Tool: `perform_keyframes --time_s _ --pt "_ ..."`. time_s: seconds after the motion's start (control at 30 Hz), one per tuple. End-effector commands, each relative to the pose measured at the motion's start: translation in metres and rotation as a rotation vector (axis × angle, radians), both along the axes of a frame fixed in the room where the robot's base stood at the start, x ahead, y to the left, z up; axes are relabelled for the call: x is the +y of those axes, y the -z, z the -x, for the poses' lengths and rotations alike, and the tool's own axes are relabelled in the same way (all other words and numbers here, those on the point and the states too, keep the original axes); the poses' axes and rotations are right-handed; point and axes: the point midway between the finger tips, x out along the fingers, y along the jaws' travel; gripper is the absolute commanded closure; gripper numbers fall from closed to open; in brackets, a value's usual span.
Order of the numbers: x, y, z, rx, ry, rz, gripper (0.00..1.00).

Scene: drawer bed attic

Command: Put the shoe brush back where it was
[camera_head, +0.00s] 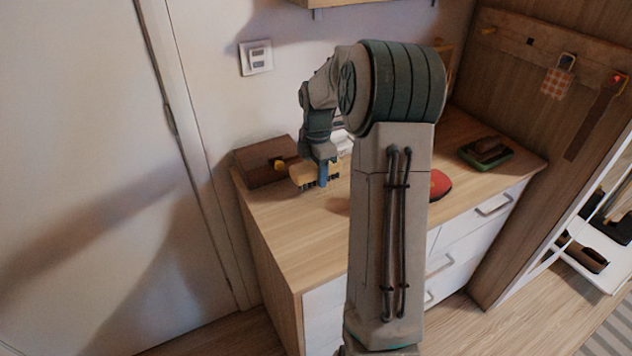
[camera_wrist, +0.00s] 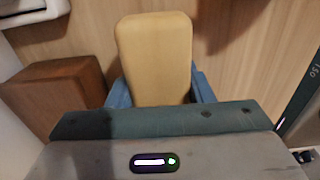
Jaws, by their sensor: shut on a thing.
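The shoe brush (camera_head: 303,177) has a tan wooden back and dark bristles that face down. My gripper (camera_head: 322,176) is shut on it, with a blue finger showing on its near side. The brush is at the back left of the wooden dresser top (camera_head: 298,234), just right of a brown box. I cannot tell whether its bristles touch the surface. In the wrist view the brush's tan back (camera_wrist: 157,58) lies between the two blue fingers, and its bristles are hidden.
The brown box (camera_head: 259,160) also shows in the wrist view (camera_wrist: 58,95). A red item (camera_head: 440,185) lies right of my arm, partly hidden by it. A green tray (camera_head: 501,161) with a dark item is farther right. The dresser's front left top is clear.

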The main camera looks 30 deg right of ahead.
Motion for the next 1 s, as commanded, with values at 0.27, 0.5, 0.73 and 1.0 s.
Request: perform_keyframes --time_s 0.27,0.5,0.73,1.0 --pt "0.003 0.029 0.000 0.004 -0.002 -0.001 0.74" --pt "0.002 0.041 -0.001 0.000 -0.002 0.001 0.74" --pt "0.002 0.044 -0.001 0.001 -0.002 0.000 0.47" --pt "0.002 0.043 -0.001 0.001 -0.002 0.000 0.31"
